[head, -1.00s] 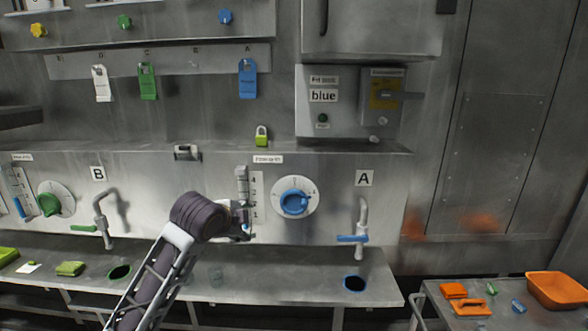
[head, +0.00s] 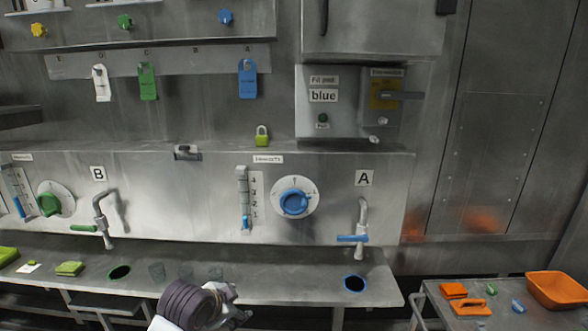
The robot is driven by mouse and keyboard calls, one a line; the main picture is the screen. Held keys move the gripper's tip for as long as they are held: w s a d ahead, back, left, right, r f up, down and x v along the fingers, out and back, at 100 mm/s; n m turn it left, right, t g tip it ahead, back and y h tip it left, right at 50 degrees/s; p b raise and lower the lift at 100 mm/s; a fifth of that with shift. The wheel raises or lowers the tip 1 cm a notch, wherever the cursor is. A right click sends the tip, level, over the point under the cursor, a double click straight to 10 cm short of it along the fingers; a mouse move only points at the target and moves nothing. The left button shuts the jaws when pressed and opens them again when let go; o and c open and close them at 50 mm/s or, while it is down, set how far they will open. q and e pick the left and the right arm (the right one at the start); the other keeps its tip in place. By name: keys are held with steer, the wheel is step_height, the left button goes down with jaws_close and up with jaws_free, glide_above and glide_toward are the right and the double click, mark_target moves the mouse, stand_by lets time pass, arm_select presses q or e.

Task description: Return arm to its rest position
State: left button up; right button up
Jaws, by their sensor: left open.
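My left gripper (head: 232,305) is low in the middle of the head view, in front of the lower bench's front edge. Its dark ribbed wrist faces me, and the fingers are partly hidden behind it. It is open, with nothing seen in it, and apart from the panel. The blue dial (head: 294,202) and the slider gauge (head: 245,200) on the panel are clear of it. My right gripper does not show.
The steel bench (head: 300,280) runs below taps A (head: 361,225) and B (head: 102,215). Clear cups (head: 157,272) stand on it. A green padlock (head: 262,137) sits on the ledge. A side table at right holds an orange bin (head: 558,289).

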arm_select(q)
steer(key=s+a+f+n+g+y, duration=0.1)
steer(key=s+a+f+n+g, duration=0.2)
steer(key=s+f, duration=0.6)
steer(key=s+a+f+n+g+y, duration=0.1)
steer(key=s+a+f+n, duration=0.35)
steer(key=s, duration=0.85)
step_height(320, 180, down, 36)
steer(key=s+d+n+g+b, duration=0.1)
steer(key=s+g+b, duration=0.1)
steer(key=s+a+f+b, duration=0.1)
steer(key=s+a+f, duration=0.1)
steer(key=s+f, duration=0.8)
steer(key=s+a+f+b, duration=0.1)
steer(key=s+a+f, duration=0.1)
steer(key=s+f, duration=0.9)
steer(key=shift+s+g, duration=0.4)
steer(key=shift+s, duration=0.3)
steer(key=shift+f, duration=0.1)
